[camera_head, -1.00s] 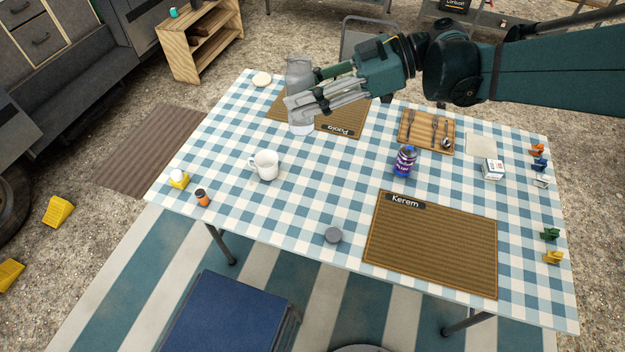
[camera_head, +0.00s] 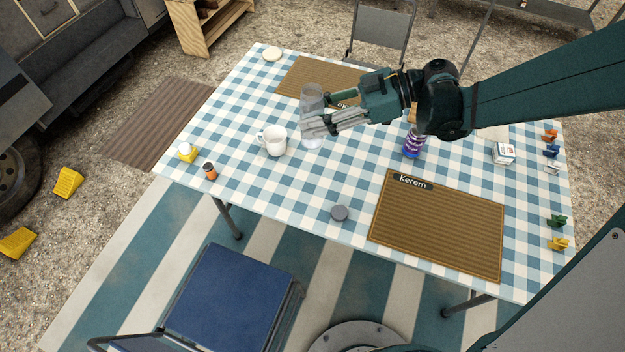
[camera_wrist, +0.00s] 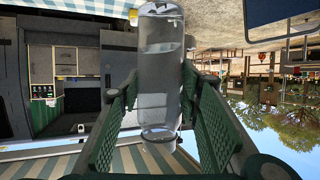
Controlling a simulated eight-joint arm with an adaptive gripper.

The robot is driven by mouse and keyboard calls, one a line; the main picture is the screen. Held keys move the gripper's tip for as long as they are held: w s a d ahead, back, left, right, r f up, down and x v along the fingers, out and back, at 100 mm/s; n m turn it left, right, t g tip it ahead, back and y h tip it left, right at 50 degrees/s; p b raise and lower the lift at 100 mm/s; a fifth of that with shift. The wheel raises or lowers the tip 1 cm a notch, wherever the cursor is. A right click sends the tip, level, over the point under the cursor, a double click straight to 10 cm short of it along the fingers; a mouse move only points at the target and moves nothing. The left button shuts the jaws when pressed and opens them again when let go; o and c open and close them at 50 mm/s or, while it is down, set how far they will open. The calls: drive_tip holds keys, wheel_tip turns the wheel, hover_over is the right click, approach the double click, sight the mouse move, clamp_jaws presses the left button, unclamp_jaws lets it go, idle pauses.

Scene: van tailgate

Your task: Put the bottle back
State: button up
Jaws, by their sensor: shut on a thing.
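The bottle (camera_head: 312,100) is clear and grey, and it stands about upright in my gripper (camera_head: 334,124) over the far middle of the checked table. In the wrist view the bottle (camera_wrist: 160,75) sits between the two green finger pads of my gripper (camera_wrist: 160,105), which is shut on it. Whether its base touches the tablecloth I cannot tell. A grey round lid-like disc (camera_head: 339,213) lies near the table's front edge.
A white mug (camera_head: 272,140) stands just left of the bottle. The Kerem placemat (camera_head: 440,225) is front right, and another placemat (camera_head: 300,80) lies behind the bottle.

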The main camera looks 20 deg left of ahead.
sight(313, 143)
wheel_tip(313, 143, down, 10)
drive_tip(key=shift+f, duration=0.2)
idle(0.4)
wheel_tip(313, 143, down, 6)
drive_tip(key=b, duration=0.2)
drive_tip(key=shift+f, duration=0.15)
idle(0.4)
drive_tip(key=shift+f, duration=0.1)
drive_tip(key=shift+f+b, duration=0.5)
drive_tip(key=shift+f, duration=1.25)
drive_tip(key=o, duration=0.6)
drive_tip(key=shift+f, duration=0.15)
drive_tip(key=o, duration=0.4)
